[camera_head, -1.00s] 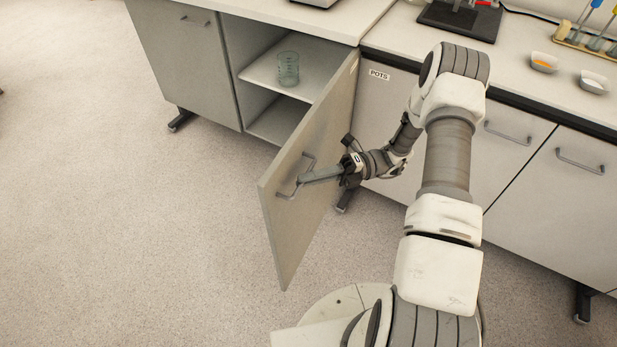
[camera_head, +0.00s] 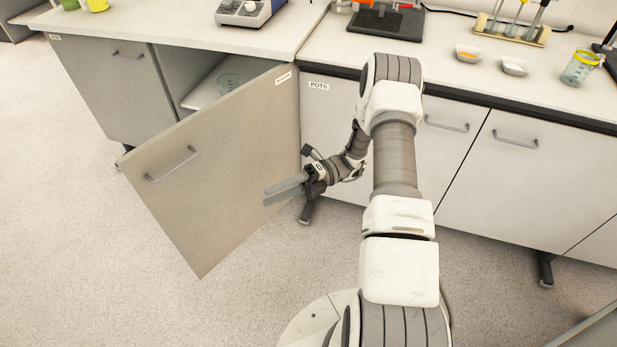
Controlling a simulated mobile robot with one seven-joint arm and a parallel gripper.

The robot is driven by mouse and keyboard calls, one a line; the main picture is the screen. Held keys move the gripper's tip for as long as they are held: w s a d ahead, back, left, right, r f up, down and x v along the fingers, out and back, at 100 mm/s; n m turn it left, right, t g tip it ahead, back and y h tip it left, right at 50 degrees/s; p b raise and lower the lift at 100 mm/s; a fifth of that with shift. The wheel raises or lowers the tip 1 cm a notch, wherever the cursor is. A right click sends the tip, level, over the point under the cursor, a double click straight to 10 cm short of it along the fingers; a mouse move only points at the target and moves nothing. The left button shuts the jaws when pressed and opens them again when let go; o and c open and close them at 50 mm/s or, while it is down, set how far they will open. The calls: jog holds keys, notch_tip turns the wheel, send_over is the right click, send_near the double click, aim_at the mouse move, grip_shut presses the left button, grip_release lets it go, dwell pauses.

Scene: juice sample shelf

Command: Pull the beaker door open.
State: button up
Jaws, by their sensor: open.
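The beaker door (camera_head: 225,165) is a grey cabinet door with a small label at its top right corner. It stands partly open, swung out from the cabinet, with its handle side toward the lower left. Its bar handle (camera_head: 171,164) is free, with nothing on it. A clear beaker (camera_head: 228,84) stands on the shelf inside, partly hidden behind the door's top edge. My gripper (camera_head: 269,194) is open and empty in front of the door's lower right part, well to the right of the handle. Whether a finger touches the door panel is unclear.
The closed POTS door (camera_head: 345,130) lies right behind my arm. A closed cabinet door (camera_head: 112,90) is at the left. The countertop holds a tube rack (camera_head: 512,32), small dishes (camera_head: 467,53) and a yellow-rimmed beaker (camera_head: 579,68). The speckled floor (camera_head: 70,240) at left is clear.

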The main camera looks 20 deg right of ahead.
jog(key=v, duration=1.5)
jog(key=shift+r, duration=0.1)
grip_shut()
